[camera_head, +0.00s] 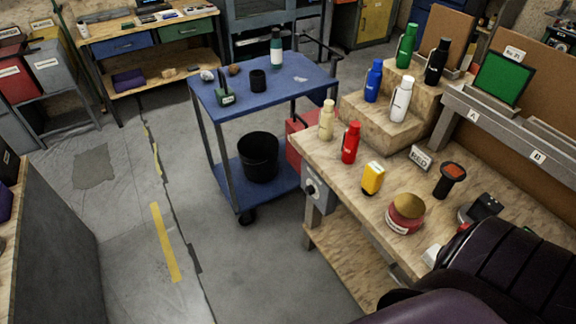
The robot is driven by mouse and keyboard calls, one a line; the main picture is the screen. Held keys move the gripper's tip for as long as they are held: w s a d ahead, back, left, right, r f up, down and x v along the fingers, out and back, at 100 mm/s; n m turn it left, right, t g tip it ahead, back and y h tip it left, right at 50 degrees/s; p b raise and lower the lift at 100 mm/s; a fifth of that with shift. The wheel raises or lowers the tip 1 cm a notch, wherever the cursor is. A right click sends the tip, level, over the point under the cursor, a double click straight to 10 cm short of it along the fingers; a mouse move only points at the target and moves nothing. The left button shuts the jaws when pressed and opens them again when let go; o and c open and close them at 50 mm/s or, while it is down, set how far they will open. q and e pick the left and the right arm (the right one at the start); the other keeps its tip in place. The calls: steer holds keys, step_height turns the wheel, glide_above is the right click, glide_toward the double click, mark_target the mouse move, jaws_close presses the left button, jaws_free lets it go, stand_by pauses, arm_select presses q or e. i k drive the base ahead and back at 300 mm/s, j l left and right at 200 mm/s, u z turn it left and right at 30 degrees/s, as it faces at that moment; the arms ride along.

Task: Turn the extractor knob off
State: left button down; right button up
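A grey control box with a round dark knob (310,188) is mounted on the left front end of the wooden workbench (340,186), just below its top. It is small in view; I take it for the extractor knob, but its label and setting are too small to read. Neither my left nor my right gripper shows in the head view, and nothing is seen touching the knob.
The blue cart (310,80) stands just beyond the box, with a black bucket (258,157) on its lower shelf. A red bottle (350,142), a yellow container (372,178) and a gold-lidded jar (405,213) stand on the workbench. The floor (240,270) left of the box is clear.

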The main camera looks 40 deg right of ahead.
mark_target(310, 190)
steer(key=i+z, duration=0.4)
steer(key=i+j+z, duration=0.2)
steer(key=z, duration=0.15)
steer(key=i+j+z, duration=0.2)
steer(key=z, duration=0.2)
steer(key=i+j+z, duration=0.35)
steer(key=k+l, duration=0.05)
steer(key=k, duration=0.05)
